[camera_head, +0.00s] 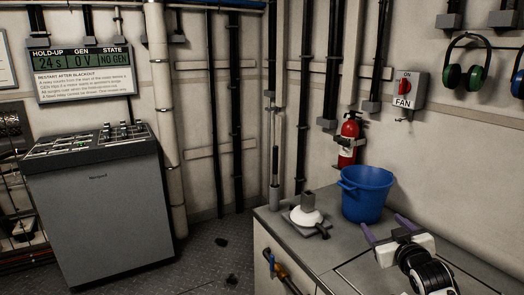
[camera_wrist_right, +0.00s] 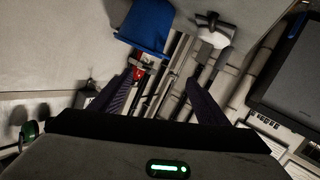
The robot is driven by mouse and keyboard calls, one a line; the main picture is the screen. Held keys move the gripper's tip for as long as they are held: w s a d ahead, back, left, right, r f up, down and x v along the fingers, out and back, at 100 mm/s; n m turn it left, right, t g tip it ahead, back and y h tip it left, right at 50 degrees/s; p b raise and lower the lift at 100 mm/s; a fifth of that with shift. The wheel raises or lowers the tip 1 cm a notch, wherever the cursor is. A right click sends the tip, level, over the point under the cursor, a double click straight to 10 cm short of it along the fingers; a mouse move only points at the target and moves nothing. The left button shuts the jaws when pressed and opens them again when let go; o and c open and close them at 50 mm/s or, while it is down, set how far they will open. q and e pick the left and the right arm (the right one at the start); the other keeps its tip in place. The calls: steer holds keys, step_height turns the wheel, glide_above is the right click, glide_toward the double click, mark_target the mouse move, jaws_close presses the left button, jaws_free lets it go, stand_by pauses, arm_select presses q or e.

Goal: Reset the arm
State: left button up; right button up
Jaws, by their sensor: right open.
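My right gripper (camera_head: 386,228) is over the grey counter at the lower right of the head view. Its two purple fingers are spread apart with nothing between them. The fingers also show in the right wrist view (camera_wrist_right: 160,95), open and empty. A blue bucket (camera_head: 365,195) stands on the counter just beyond the fingers, apart from them. The bucket is at the top of the wrist view (camera_wrist_right: 148,25). My left gripper is in neither view.
A white domed device (camera_head: 306,216) sits on the counter (camera_head: 345,243) left of the bucket. A fire extinguisher (camera_head: 349,140) and FAN switch (camera_head: 406,90) are on the wall. A grey console (camera_head: 100,215) stands at left under a display (camera_head: 82,60) reading "NO GEN". Open floor lies between.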

steer(key=s+a+f+g+y, duration=0.1)
steer(key=s+a+f, duration=0.25)
steer(key=f, duration=0.25)
steer(key=s+a+f+g, duration=0.1)
steer(key=s+a+f, duration=0.2)
steer(key=s+f, duration=0.25)
steer(key=s+a+f+g+y, duration=0.1)
steer(key=s+a+f, duration=0.3)
steer(key=s, duration=0.7)
steer(key=s+a+f+g+y, duration=0.1)
steer(key=s+a+f+g, duration=0.1)
steer(key=s+a+f, duration=0.2)
steer(key=s+a+f+g+y, duration=0.1)
steer(key=s+a+f, duration=0.4)
steer(key=s, duration=1.3)
step_height(320, 180, down, 3)
steer(key=shift+f+g, duration=0.15)
steer(key=shift+g, duration=0.35)
